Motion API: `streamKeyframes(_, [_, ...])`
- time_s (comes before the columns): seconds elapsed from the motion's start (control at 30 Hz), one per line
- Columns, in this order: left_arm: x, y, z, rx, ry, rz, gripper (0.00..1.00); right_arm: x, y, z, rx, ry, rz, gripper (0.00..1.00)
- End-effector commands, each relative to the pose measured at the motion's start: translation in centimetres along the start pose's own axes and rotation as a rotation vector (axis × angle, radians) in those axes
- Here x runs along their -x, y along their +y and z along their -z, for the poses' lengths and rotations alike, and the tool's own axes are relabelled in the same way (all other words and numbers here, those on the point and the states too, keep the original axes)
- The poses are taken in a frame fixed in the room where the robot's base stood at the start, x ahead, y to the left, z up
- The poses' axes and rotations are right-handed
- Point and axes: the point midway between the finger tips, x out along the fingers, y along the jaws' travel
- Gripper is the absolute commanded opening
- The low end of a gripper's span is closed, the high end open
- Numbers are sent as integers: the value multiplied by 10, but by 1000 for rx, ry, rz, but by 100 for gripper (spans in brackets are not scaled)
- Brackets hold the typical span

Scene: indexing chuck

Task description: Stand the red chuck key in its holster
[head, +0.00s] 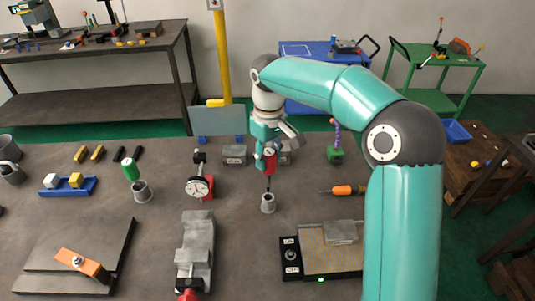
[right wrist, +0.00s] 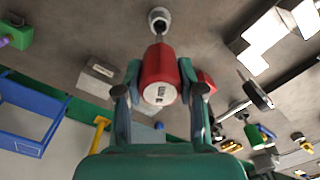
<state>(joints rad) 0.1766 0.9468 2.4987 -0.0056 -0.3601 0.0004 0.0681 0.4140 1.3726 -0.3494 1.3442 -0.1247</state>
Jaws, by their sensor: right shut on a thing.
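The red chuck key (head: 270,161) is upright in my right gripper (head: 267,153), its thin dark shaft pointing down. In the right wrist view, my right gripper (right wrist: 160,90) is shut around the red handle (right wrist: 158,68), with one finger on each side. A small grey holster (head: 268,204) stands on the bench directly under the key. It also shows in the right wrist view (right wrist: 159,17), beyond the shaft. The shaft's lower end meets the holster's mouth in the picture; I cannot tell if the tip is inside. My left gripper is not in view.
A green-handled tool (head: 130,169) stands in another grey holder (head: 142,192) at left. Grey blocks (head: 235,154) stand behind.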

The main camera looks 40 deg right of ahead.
Motion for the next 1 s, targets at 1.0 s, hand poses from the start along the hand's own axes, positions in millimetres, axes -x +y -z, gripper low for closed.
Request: streamKeyframes(1.0, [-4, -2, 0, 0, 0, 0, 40, -10, -2, 1, 4, 1, 0, 0])
